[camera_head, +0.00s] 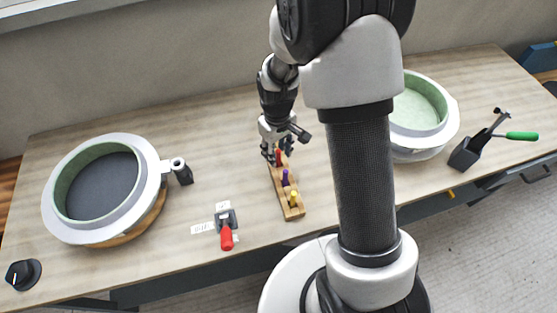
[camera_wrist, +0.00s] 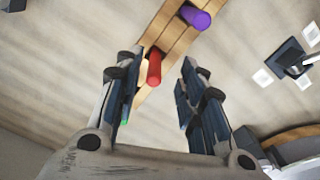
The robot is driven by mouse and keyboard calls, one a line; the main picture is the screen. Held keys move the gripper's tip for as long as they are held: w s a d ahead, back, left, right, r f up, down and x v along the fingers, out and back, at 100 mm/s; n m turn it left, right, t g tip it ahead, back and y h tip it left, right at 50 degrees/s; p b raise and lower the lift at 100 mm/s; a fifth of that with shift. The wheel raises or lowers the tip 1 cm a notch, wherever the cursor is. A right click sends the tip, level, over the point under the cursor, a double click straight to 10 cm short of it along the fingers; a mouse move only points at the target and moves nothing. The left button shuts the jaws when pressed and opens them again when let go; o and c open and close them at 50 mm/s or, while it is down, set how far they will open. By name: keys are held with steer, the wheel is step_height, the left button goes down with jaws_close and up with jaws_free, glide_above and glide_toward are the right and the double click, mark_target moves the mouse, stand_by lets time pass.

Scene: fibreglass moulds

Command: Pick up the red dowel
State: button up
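The red dowel (camera_head: 279,157) stands in a wooden block (camera_head: 291,211) with a purple dowel (camera_head: 286,178) and a yellow dowel (camera_head: 294,195) nearer the front. My gripper (camera_head: 278,150) is at the far end of the block, over or around the red dowel. In the wrist view, the red dowel (camera_wrist: 154,68) shows between the spread fingers of my gripper (camera_wrist: 159,72), nearer the left finger, with visible gaps. The purple dowel (camera_wrist: 195,17) lies beyond. A small green bit (camera_wrist: 125,122) shows beside the left finger, mostly hidden.
A round mould (camera_head: 60,222) stands on the table at left, and another (camera_head: 440,133) at right, partly behind my arm. A red-handled clamp (camera_head: 227,236) lies left of the block. A dark holder (camera_head: 465,153) with a green-handled tool stands at far right.

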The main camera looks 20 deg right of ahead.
mark_target(278, 158)
steer(key=f, duration=0.1)
steer(key=f+b, duration=0.1)
steer(key=f, duration=0.1)
steer(key=f+b, duration=0.1)
steer(key=shift+w+d+f, duration=0.25)
steer(key=shift+f, duration=0.15)
steer(key=shift+r, duration=0.1)
steer(key=shift+c, duration=0.3)
jaws_close()
